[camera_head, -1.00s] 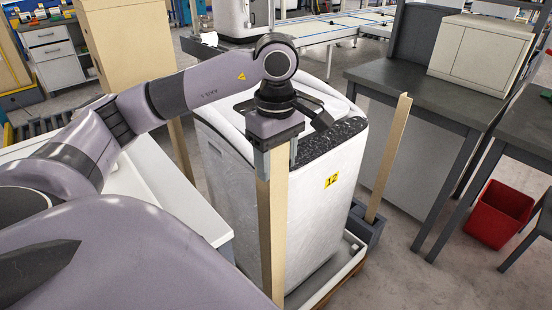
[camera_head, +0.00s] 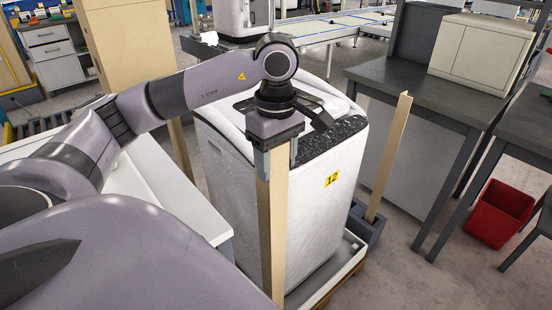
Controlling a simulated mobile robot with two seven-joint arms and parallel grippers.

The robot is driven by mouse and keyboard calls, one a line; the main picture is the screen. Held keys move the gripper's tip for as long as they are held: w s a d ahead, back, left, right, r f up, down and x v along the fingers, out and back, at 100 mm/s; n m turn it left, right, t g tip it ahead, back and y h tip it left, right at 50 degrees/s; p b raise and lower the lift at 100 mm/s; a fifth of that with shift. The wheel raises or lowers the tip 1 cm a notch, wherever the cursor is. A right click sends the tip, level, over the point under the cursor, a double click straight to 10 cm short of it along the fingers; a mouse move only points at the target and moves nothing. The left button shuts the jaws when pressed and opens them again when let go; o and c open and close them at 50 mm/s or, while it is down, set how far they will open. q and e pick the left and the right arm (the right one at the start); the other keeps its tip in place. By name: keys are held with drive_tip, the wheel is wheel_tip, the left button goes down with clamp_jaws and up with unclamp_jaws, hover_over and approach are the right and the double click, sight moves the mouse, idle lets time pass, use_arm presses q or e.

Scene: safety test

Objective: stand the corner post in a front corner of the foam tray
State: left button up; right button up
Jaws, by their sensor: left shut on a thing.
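My left gripper (camera_head: 275,158) is shut on the top of a tan corner post (camera_head: 272,235). The post hangs upright in front of the white appliance's near side. Its lower end reaches the picture's bottom edge, so I cannot tell whether it touches the foam tray. The pale foam tray (camera_head: 323,284) shows as a rim below the appliance at the lower right; its near left part is hidden by the post and my arm. The white appliance (camera_head: 325,215), marked with a yellow 12 label, stands in the tray. My right gripper is not in view.
Another tan post (camera_head: 389,155) leans in a grey holder (camera_head: 366,222) right of the appliance. A white surface (camera_head: 165,190) lies close on the left. A dark workbench (camera_head: 420,90) and a red bin (camera_head: 500,213) stand at the right. Floor between is clear.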

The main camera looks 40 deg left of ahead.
use_arm(q)
drive_tip(key=shift+d+f+b, duration=0.2)
drive_tip(key=shift+f+b, duration=0.35)
drive_tip(key=shift+f, duration=0.25)
drive_tip(key=shift+a+f, duration=0.15)
drive_tip(key=shift+f, duration=0.05)
idle(0.3)
idle(0.5)
drive_tip(key=o, duration=1.8)
